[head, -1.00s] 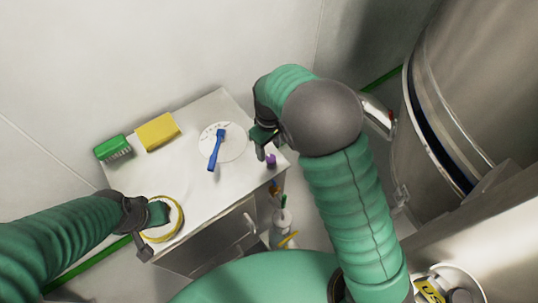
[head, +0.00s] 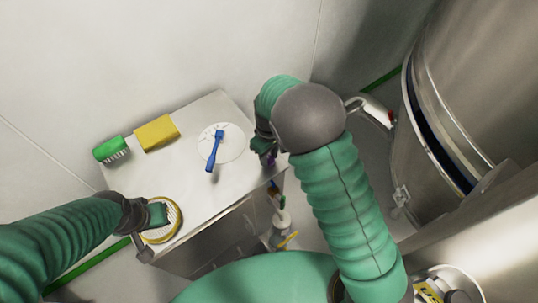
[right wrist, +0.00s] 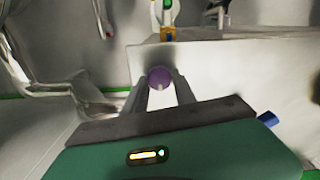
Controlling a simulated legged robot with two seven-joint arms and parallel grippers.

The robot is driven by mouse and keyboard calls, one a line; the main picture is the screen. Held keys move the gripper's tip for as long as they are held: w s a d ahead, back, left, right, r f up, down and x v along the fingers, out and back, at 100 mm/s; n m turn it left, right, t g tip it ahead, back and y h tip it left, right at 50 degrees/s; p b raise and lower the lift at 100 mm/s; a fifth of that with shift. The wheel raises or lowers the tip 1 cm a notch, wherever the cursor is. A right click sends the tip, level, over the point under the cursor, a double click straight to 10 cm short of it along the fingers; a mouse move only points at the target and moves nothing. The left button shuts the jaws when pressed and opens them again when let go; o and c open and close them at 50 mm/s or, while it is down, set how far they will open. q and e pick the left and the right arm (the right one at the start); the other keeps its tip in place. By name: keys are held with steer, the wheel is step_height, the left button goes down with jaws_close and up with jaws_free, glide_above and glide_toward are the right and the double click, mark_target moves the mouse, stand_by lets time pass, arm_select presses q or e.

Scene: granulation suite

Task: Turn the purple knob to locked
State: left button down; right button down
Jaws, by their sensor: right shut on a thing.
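The purple knob (right wrist: 159,75) sits between the two fingers of my right gripper (right wrist: 160,92) in the right wrist view, and the fingers touch its sides. A small pale mark shows on its lower face. In the head view only a bit of the purple knob (head: 271,160) shows at the table's right edge, mostly hidden by my right gripper (head: 265,152). My left gripper (head: 150,224) is at the table's lower left, over a yellow ring (head: 178,218); its fingers are too unclear to read. I cannot read any locked label.
The white table top (head: 185,180) carries a green brush (head: 110,149), a yellow block (head: 157,133) and a white disc (head: 233,146) with a blue lever (head: 214,152). A large steel vessel (head: 470,90) stands at the right.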

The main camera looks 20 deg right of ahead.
stand_by(0.3)
steer(key=m+p, duration=0.2)
steer(key=m, duration=0.1)
steer(key=shift+r+m+p, duration=0.15)
steer(key=shift+m+p, duration=0.15)
steer(key=shift+p, duration=0.1)
steer(key=m+p, duration=0.2)
steer(key=m, duration=0.2)
steer(key=shift+p, duration=0.3)
steer(key=m+p, duration=0.2)
steer(key=m, duration=0.3)
steer(key=shift+s+m+p, duration=0.1)
steer(key=shift+m+p, duration=0.2)
steer(key=shift+m, duration=0.1)
steer(key=shift+f+m+p, duration=0.2)
steer(key=shift+m+p, duration=0.65)
steer(key=shift+m, duration=1.45)
steer(key=c, duration=1)
jaws_free()
steer(key=shift+r, duration=0.1)
